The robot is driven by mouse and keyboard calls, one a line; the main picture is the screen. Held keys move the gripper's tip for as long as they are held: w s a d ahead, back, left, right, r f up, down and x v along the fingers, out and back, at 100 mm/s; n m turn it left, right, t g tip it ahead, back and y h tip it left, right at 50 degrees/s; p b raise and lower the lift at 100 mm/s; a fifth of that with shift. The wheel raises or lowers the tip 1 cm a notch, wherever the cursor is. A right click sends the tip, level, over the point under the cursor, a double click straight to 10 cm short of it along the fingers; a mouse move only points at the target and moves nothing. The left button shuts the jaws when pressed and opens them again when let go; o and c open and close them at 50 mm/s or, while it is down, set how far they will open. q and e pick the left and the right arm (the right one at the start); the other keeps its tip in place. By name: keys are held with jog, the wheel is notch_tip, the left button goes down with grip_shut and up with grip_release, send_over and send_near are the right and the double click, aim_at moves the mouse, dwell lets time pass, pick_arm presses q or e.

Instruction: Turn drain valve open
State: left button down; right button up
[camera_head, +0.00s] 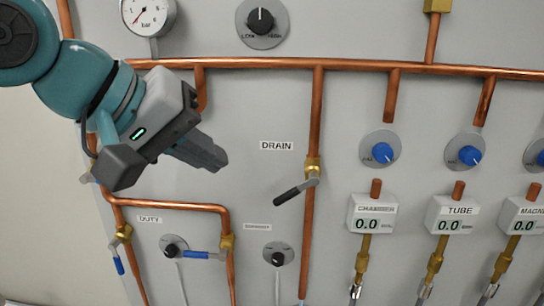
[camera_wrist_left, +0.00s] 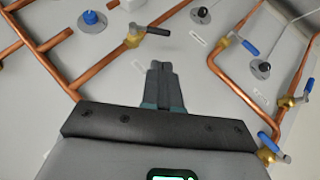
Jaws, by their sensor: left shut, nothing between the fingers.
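The drain valve (camera_head: 312,168) is a brass fitting on a vertical copper pipe, just below and right of the DRAIN label (camera_head: 277,146). Its dark handle (camera_head: 296,190) points down and left, across the pipe line. In the left wrist view the drain valve (camera_wrist_left: 134,38) sits at the upper left, its black handle (camera_wrist_left: 158,31) pointing right. My left gripper (camera_head: 222,162) is shut and empty, left of the handle and apart from it. Its closed fingers (camera_wrist_left: 160,66) also show in the left wrist view, below the handle. My right gripper is not in view.
Blue-handled valves (camera_head: 226,242) (camera_head: 123,235) stand on copper pipes at the lower left. A horizontal copper pipe (camera_head: 350,65) crosses the panel above. Blue knobs (camera_head: 383,153) and digital readouts (camera_head: 374,213) are at the right. The panel around the DRAIN label is clear.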

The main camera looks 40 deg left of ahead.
aim_at(284, 196)
pick_arm(q)
jog(key=x, duration=1.4)
jog(key=shift+w, duration=0.5)
jog(key=shift+s+d+f, duration=0.1)
jog(key=shift+s, duration=0.25)
jog(key=shift+w+f, duration=0.15)
jog(key=shift+w, duration=0.3)
jog(key=shift+s+f+b, duration=0.1)
jog(key=shift+s+b, duration=0.05)
jog(key=shift+b, duration=0.2)
jog(key=shift+w+d+f+n+t+h+b, duration=0.35)
jog(key=shift+f+n+t+h+b, duration=0.55)
jog(key=shift+b, duration=2.8)
jog(key=shift+w+d+f+n+t+h+b, duration=0.2)
jog(key=shift+d+f+n+t+h+b, duration=0.7)
jog(key=shift+b, duration=2.8)
jog(key=shift+w+d+f+n+t+h+b, duration=0.35)
jog(key=shift+t+h+b, duration=1)
jog(key=shift+b, duration=2.35)
jog(key=shift+s+a+t+y, duration=0.1)
jog(key=shift+a+t+y, duration=0.1)
jog(key=shift+t+y, duration=0.05)
